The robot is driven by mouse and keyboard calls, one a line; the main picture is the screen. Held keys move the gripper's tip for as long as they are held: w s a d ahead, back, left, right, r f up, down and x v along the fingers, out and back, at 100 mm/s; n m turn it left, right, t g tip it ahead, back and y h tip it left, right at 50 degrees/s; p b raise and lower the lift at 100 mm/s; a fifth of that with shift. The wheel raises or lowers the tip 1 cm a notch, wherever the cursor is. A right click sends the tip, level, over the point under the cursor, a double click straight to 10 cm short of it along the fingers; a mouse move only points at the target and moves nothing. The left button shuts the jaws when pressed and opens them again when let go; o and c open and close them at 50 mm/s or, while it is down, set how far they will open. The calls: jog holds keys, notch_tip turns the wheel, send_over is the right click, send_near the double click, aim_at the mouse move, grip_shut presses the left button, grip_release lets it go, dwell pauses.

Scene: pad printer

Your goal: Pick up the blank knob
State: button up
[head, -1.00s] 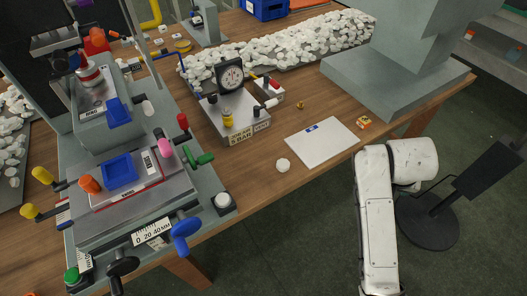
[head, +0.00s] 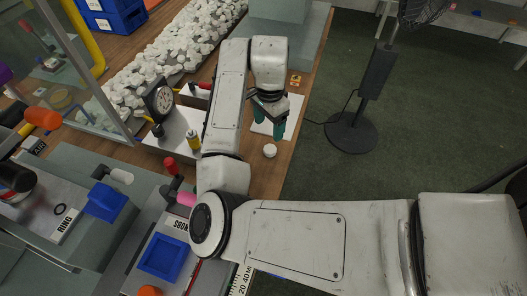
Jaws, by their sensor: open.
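A single white blank knob (head: 269,150) lies on the wooden table near its right edge, just in front of a white sheet or plate (head: 294,104). My gripper (head: 269,123) hangs over the white sheet with its teal fingers pointing down. It is open, with nothing seen between the fingers. The fingertips appear just beyond the knob in the picture, apart from it. I cannot tell their exact height above the table.
A long heap of white pieces (head: 170,52) lies behind at the left. Blue trays (head: 161,257) sit at the lower left. A fan (head: 352,130) stands on the floor at right.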

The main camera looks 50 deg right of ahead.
aim_at(270, 149)
notch_tip(270, 149, down, 4)
jog(key=shift+r, duration=0.15)
jog(key=shift+s+f, duration=0.2)
jog(key=shift+f, duration=1.25)
jog(key=shift+s+f, duration=0.2)
jog(key=shift+f, duration=1.25)
jog(key=shift+c, duration=0.3)
jog(key=c, duration=1.1)
